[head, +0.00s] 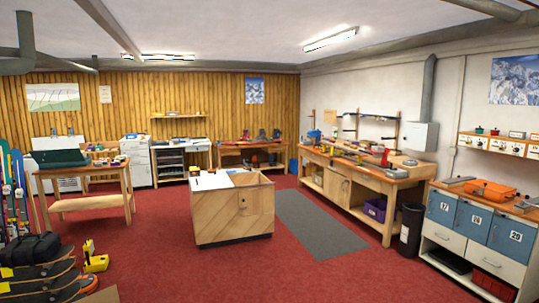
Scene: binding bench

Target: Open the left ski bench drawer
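A long wooden workbench (366,175) with tools and vise-like pieces on top stands along the right wall. A closed wooden front (337,187) with a small handle is under its top; I cannot tell whether it is a drawer or a door. At the far right, a white cabinet has blue numbered fronts (475,217) and two white drawers below them. Its left white drawer (442,237) and right white drawer (496,264) both look shut. I cannot tell which unit is the ski bench. Neither gripper is in view.
A wooden island cabinet (233,211) stands mid-room beside a grey floor mat (316,224). A black bin (411,229) stands between the workbench and the white cabinet. A wooden table (82,171), skis (14,190) and snowboards (42,279) are at left. The red floor in front is clear.

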